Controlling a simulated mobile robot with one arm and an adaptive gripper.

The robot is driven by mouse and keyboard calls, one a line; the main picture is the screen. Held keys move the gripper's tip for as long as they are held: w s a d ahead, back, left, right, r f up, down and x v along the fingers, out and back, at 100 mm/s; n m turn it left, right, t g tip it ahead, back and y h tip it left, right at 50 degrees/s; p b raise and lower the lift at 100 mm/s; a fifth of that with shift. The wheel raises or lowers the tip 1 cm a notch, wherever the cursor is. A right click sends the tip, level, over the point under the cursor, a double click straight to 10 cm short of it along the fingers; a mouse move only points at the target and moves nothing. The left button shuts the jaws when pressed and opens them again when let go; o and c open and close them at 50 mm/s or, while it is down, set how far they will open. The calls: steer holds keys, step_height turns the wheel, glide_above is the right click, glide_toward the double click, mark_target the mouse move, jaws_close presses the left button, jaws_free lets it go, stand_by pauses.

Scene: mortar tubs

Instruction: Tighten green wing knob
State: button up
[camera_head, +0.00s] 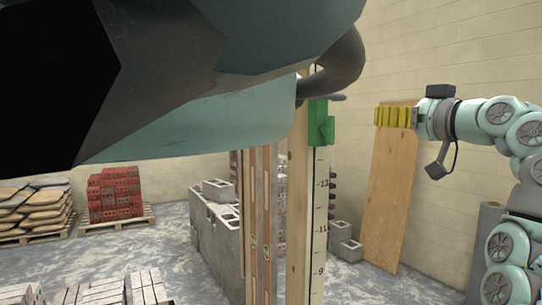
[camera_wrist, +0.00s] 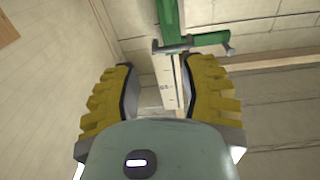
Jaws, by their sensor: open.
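A green clamp (camera_head: 318,122) sits on the upper part of an upright pale staff (camera_head: 319,215) with black numbers. A small green part, possibly the wing knob (camera_head: 328,130), sticks out on its right side; its exact shape is unclear. My gripper (camera_head: 378,117), with yellow ribbed fingers, is to the right of the clamp, apart from it in the picture. In the wrist view my gripper (camera_wrist: 158,75) is open and empty. Between and beyond its fingers show the staff (camera_wrist: 167,85), nearer the right finger, and green metal parts (camera_wrist: 170,18) with a grey crossbar.
A wooden board (camera_head: 388,200) leans on the block wall behind my gripper. Wooden posts (camera_head: 297,200) stand left of the staff, with grey blocks (camera_head: 215,225) behind. Red bricks (camera_head: 115,193) and bags (camera_head: 35,205) lie on pallets at the left. A large teal and dark shape covers the upper left.

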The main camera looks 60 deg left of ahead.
steer(key=shift+n+g, duration=0.4)
steer(key=shift+g, duration=0.1)
steer(key=shift+a+f+p, duration=0.15)
steer(key=shift+a+p, duration=5.15)
steer(key=shift+a, duration=2.75)
jaws_close()
